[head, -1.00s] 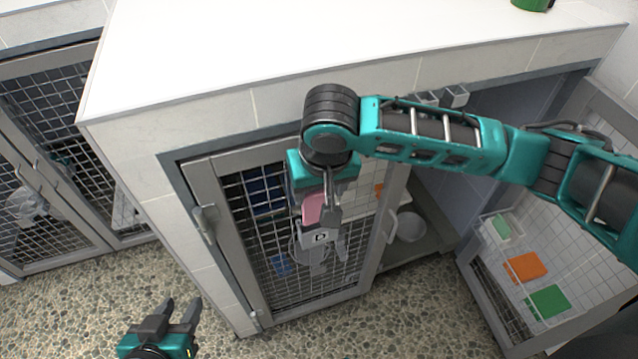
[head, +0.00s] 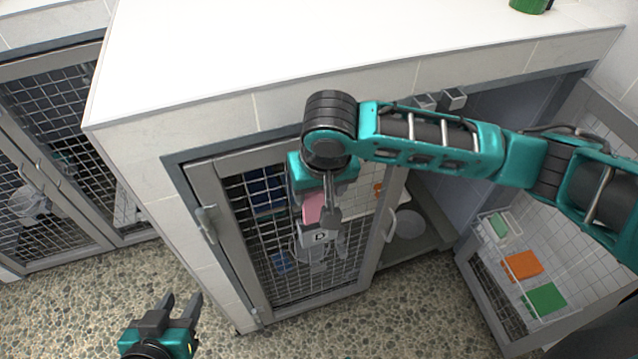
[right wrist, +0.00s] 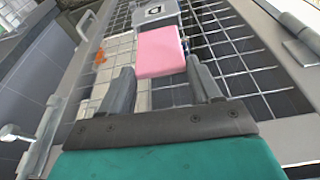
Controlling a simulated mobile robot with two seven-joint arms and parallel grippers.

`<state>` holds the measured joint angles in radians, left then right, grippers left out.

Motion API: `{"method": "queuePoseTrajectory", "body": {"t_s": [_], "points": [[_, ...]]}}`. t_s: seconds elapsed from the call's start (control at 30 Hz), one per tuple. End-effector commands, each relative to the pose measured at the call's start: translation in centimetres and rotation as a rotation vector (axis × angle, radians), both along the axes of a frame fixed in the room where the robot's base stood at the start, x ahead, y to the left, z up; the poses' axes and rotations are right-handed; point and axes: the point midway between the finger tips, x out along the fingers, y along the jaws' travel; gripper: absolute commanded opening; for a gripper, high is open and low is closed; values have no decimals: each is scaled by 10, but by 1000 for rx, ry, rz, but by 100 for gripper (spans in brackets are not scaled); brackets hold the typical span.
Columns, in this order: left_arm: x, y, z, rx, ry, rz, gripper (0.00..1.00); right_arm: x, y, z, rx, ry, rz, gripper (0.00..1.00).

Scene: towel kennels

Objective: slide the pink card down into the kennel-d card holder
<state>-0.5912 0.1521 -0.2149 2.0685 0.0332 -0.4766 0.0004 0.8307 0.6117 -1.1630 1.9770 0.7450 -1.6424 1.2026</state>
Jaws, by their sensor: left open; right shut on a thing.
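The pink card (head: 312,207) is held by my right gripper (head: 322,212), in front of the wire door of kennel D. In the right wrist view the card (right wrist: 160,52) lies between the two fingers. The grey card holder (head: 319,238), marked D, is on the door just below the card. The holder (right wrist: 154,13) is at the top of the right wrist view, and the card's far edge meets or overlaps its near edge. I cannot tell how far the card is inside. My left gripper (head: 182,299) is open and empty, low over the floor.
The white countertop (head: 300,50) is above.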

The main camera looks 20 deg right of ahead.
Motion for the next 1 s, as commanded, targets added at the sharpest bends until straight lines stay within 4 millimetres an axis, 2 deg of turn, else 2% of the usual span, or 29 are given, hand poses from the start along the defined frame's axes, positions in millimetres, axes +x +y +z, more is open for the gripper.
{"method": "queuePoseTrajectory", "body": {"t_s": [0.5, 1.0], "points": [[-1, 1, -1, 4, 1, -2, 43, 0, 0, -1, 0, 0, 0, 19], [-1, -1, -5, -4, 3, 3, 43, 0, 0, -13, 1, 0, 0, 19]]}}
